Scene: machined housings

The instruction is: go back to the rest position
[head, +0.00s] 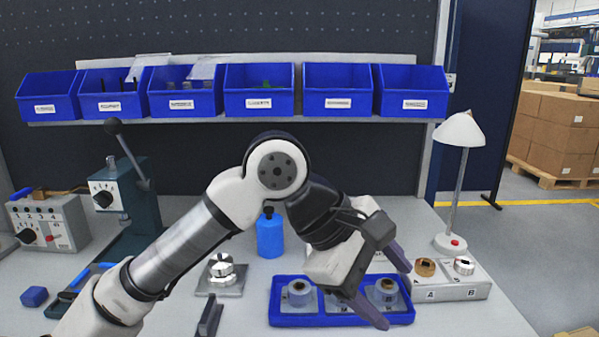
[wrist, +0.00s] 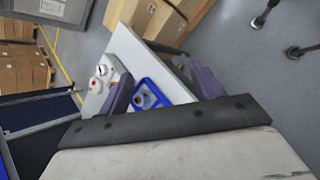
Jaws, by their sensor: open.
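My gripper (head: 388,291) is in the head view at the lower right of centre, in front of and above a blue tray (head: 290,320). Its two purple-grey fingers are spread apart with nothing between them. In the wrist view my gripper (wrist: 160,88) also shows open and empty, with the blue tray (wrist: 139,84) seen beyond the fingers. The tray holds round metal housings, such as one at its left (head: 301,291) and one at its right (head: 384,290). My gripper and forearm hide part of the tray's middle.
A block marked A and B (head: 450,292) with two round parts stands right of the tray, near a white lamp (head: 459,135). A blue bottle (head: 270,236), a metal part on a plate (head: 221,273) and a lever press (head: 130,200) stand left. Blue bins (head: 258,104) line the back.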

